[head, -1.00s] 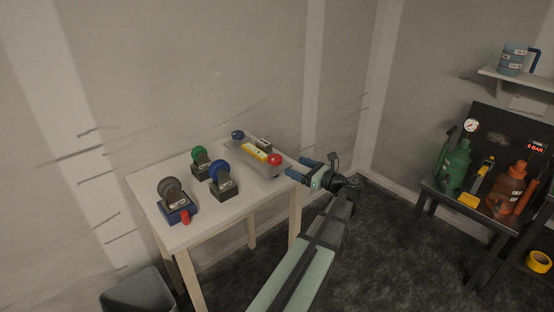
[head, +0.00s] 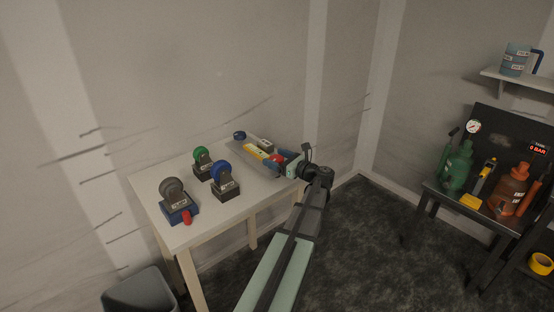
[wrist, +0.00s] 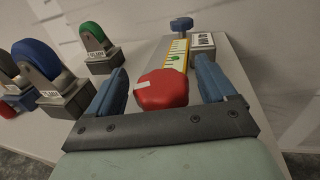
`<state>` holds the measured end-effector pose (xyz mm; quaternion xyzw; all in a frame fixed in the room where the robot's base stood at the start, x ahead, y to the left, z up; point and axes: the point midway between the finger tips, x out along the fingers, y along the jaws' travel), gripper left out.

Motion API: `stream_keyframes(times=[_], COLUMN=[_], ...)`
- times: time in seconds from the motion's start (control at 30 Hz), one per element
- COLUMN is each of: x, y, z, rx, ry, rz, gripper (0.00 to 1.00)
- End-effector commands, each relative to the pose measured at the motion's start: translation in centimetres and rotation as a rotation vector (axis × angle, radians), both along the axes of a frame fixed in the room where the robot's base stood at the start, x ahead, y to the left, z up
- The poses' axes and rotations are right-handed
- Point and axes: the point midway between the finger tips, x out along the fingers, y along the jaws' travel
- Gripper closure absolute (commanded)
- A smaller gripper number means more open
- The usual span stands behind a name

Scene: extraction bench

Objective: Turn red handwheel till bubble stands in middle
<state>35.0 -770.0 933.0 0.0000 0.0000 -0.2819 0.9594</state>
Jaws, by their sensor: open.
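The red handwheel (wrist: 163,90) is on the near end of a grey levelling plate, with a pale mark on its left side. It shows in the head view (head: 278,160), partly covered by my gripper (head: 273,161). In the wrist view my gripper (wrist: 161,72) is open, with one blue finger on each side of the wheel. The gaps beside the wheel show no clear contact. Beyond it lies the yellow level vial (wrist: 178,50) with dark marks and a greenish spot toward its near part; the exact bubble position is too small to tell.
A blue knob (wrist: 181,24) is at the plate's far end, beside a small labelled grey box (wrist: 202,42). Green (head: 201,154), blue (head: 222,171) and grey (head: 171,190) wheels on blocks stand left on the white table (head: 190,236). A bench with jacks is at the right.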

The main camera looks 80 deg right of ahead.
Motion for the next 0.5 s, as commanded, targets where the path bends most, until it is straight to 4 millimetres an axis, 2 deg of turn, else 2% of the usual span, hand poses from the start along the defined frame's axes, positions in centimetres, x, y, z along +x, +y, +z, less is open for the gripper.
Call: stream_keyframes(times=[0.1, 0.5], x=[-0.02, -0.04], y=[0.00, 0.01], z=[0.00, 0.00], rx=[0.000, 0.000], ry=[0.000, 0.000], rz=[0.000, 0.000], gripper=[0.16, 0.54])
